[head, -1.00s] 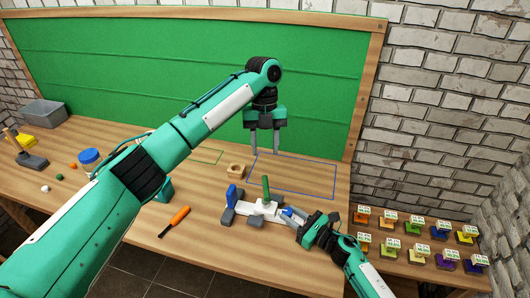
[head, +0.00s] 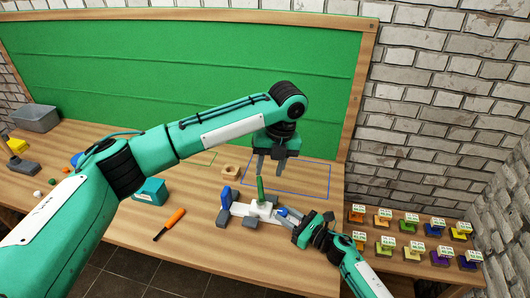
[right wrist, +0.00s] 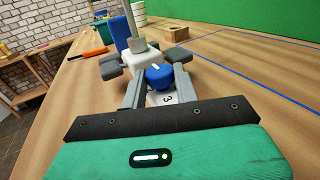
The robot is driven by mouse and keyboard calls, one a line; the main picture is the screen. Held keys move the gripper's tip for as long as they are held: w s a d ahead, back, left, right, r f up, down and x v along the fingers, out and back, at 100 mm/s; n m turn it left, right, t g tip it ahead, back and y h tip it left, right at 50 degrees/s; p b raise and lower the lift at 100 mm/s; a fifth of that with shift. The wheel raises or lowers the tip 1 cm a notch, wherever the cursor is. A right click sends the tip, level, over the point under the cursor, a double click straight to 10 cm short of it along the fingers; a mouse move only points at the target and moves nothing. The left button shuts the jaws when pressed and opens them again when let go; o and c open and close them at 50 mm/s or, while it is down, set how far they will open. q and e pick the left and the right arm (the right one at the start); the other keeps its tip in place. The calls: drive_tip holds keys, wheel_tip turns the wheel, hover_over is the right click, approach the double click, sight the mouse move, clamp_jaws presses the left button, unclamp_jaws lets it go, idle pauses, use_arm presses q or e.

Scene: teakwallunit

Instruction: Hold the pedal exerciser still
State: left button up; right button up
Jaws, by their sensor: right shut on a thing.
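The pedal exerciser (head: 262,208) stands on the wooden table. It has a white body, grey feet, an upright blue pedal (head: 225,197) on its left and a green upright piece (head: 260,188). My right gripper (head: 283,214) is shut on its right end. In the right wrist view the fingers (right wrist: 162,92) flank a white part marked 3 (right wrist: 163,99), just before a blue knob (right wrist: 159,76); the exact contact is hidden.
A blue outline (head: 310,195) is on the table behind the exerciser. A wooden block with a hole (head: 231,172), an orange-handled tool (head: 170,223) and a teal box (head: 150,192) lie to the left. Several small coloured labelled items (head: 408,225) stand on a lower shelf at right.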

sight(262, 196)
use_arm(q)
drive_tip(key=f, duration=0.4)
drive_tip(key=a+f, duration=0.1)
drive_tip(key=f, duration=0.3)
drive_tip(key=a+f, duration=0.1)
drive_tip(key=f, duration=0.3)
drive_tip(key=shift+s+a+f, duration=0.1)
drive_tip(key=shift+s, duration=0.25)
clamp_jaws()
unclamp_jaws()
